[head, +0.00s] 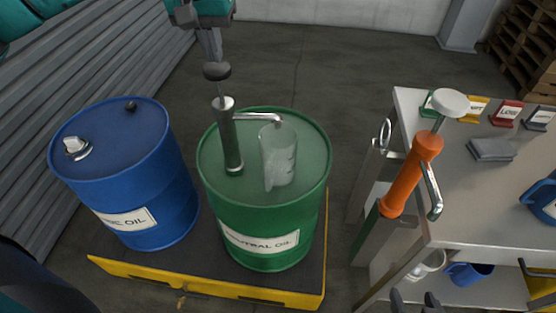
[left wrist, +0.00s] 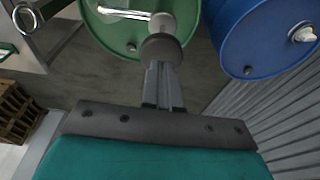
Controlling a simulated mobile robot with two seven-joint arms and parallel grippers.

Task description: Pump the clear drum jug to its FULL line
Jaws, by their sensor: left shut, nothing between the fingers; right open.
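The clear jug (head: 278,157) stands on the green drum (head: 262,215), under the spout of a grey hand pump (head: 230,140). Marks show on its side, but I cannot read its FULL line or tell the liquid level. The pump's rod is raised, with a dark knob (head: 217,71) on top. My left gripper (head: 213,58) is shut and empty, its tips just above or touching the knob; the left wrist view also shows the knob (left wrist: 163,46) beyond the fingertips. My right gripper (head: 415,301) is open at the bottom edge, partly cut off.
A blue drum (head: 125,180) stands left of the green one on a yellow-edged pallet (head: 215,280). Coloured tags, a grey cloth (head: 491,149) and a blue jug (head: 541,200) are on the table.

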